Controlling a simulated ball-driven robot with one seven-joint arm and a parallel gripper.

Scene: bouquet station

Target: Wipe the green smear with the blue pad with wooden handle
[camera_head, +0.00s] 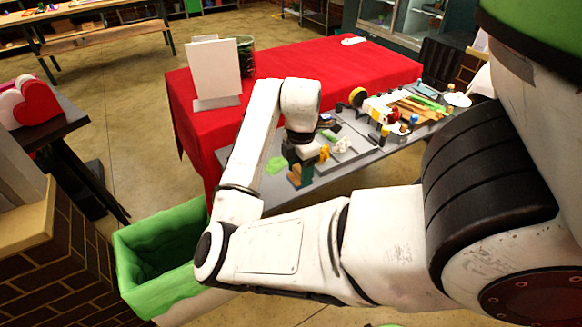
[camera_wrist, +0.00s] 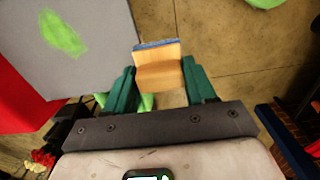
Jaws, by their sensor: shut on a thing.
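The green smear (camera_head: 276,165) is a flat patch on the grey table's left end. In the wrist view, the smear (camera_wrist: 63,35) lies up and left of my gripper. My gripper (camera_wrist: 160,76) is shut on the wooden handle (camera_wrist: 158,68) of the blue pad. Only a thin blue edge of the pad (camera_wrist: 156,44) shows beyond the handle. In the head view my gripper (camera_head: 302,160) is just right of the smear, near the table's front edge. In the wrist view the pad appears beside the table, over the floor, apart from the smear.
The grey table (camera_head: 335,178) holds a tray (camera_head: 350,150) and several small items to the right. A red-covered table (camera_head: 270,68) with a white board (camera_head: 214,70) stands behind. A green-lined bin (camera_head: 160,262) stands at the lower left.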

